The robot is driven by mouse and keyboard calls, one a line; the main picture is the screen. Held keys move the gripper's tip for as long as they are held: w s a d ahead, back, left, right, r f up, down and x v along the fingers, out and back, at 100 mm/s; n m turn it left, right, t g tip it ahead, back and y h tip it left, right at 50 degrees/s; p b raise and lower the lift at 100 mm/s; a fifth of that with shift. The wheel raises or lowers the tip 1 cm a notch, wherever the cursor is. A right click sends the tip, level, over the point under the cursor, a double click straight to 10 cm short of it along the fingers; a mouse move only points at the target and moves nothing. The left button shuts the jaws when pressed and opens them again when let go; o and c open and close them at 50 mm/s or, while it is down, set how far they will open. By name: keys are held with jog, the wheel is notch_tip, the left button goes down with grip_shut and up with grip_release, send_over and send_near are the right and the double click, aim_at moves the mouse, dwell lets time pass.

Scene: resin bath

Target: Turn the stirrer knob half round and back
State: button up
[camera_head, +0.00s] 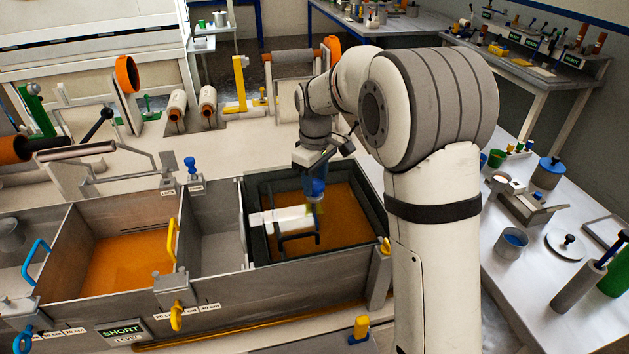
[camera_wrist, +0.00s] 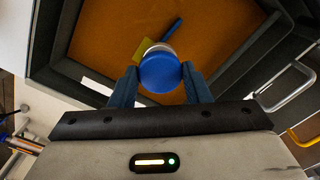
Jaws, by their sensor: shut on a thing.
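The stirrer knob is a round blue knob (camera_wrist: 160,72), seen from above in the wrist view. The two blue fingers of my gripper (camera_wrist: 159,86) stand on its left and right sides, shut on it. In the head view my gripper (camera_head: 313,188) points down over the dark-framed bath at the right end of the long tank. A blue bar and a yellow-green flag (camera_wrist: 150,50) stick out past the knob. The knob is largely hidden by my gripper in the head view.
The dark-framed bath (camera_head: 262,252) holds orange liquid. A pale handle or block (camera_head: 284,218) lies across it beside my gripper. A second orange bath with a grey wall (camera_head: 140,212) lies to the left, with yellow and blue handles. A grey table (camera_head: 480,262) with pots stands right.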

jog(key=n, duration=0.4)
jog(key=shift+n, duration=0.3)
jog(key=n, duration=0.4)
jog(key=shift+n+b, duration=0.3)
jog(key=shift+b, duration=0.1)
jog(key=n, duration=0.9)
jog(key=shift+n, duration=0.3)
jog(key=o, duration=1)
